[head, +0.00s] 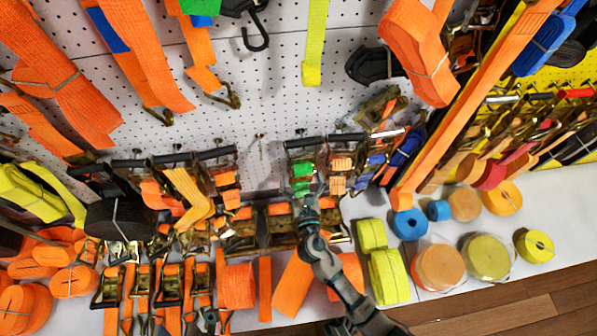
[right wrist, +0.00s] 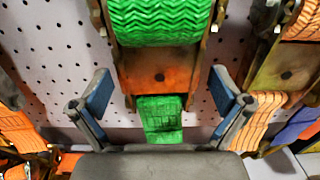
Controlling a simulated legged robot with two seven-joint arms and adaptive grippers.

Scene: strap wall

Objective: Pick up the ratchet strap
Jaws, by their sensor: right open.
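A ratchet strap with green webbing (head: 302,170) hangs on the white pegboard wall, right of centre in the head view. An arm of mine rises from the lower right to its lower end, and the gripper (head: 308,205) there is small and partly hidden by its own wrist. In the right wrist view my right gripper (right wrist: 162,100) is open, its blue-padded fingers on either side of the strap's lower green webbing (right wrist: 160,120). Gaps show between the fingers and the webbing. The ratchet's thick green roll (right wrist: 160,22) is above, beyond the fingertips. My left gripper is not discernible.
Orange-webbed ratchets (head: 340,165) hang close on the right, with more on the left. Yellow rolls (head: 388,275) and blue rolls (head: 409,223) lie on the white shelf (head: 555,215). Orange straps (head: 420,50) hang above. Bare pegboard (head: 275,90) shows above the green strap.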

